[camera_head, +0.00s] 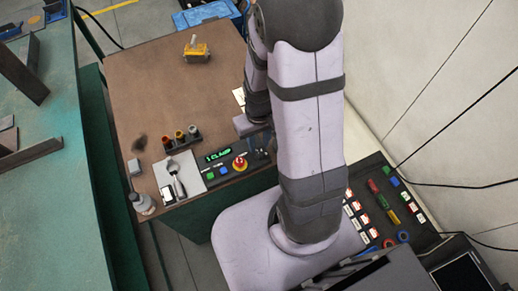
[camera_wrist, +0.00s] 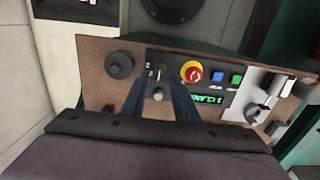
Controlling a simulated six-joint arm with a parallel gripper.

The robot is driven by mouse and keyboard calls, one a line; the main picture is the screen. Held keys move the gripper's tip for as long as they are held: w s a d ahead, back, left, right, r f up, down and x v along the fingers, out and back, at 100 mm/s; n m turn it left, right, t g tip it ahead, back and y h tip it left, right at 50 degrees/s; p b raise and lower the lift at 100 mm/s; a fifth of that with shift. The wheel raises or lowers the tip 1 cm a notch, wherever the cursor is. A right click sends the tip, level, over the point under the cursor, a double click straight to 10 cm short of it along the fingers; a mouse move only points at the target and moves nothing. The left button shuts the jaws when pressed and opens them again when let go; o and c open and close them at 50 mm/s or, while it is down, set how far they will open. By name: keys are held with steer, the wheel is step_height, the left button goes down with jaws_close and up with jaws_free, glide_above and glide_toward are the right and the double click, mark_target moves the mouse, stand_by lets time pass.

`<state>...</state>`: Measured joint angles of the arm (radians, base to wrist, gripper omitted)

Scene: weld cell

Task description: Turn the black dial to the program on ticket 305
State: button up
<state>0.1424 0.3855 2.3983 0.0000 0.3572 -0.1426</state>
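The black dial (camera_wrist: 120,65) is a round dark knob on the brown panel in the wrist view, left of my gripper. My gripper (camera_wrist: 158,84) has two dark blue fingers spread apart with nothing held. A small silver-tipped lever (camera_wrist: 157,94) shows in the gap between them. The fingers are to the right of the dial and apart from it.
Right of the fingers are a red stop button in a yellow ring (camera_wrist: 191,72), blue and green buttons and a green display (camera_wrist: 207,99), reading "1 CLAMP" in the head view (camera_head: 218,154). A yellow tool (camera_head: 196,51) stands on the brown bench (camera_head: 160,85). The bench middle is clear.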

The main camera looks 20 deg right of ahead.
mark_target(259, 154)
steer(key=shift+f, duration=2.7)
jaws_close()
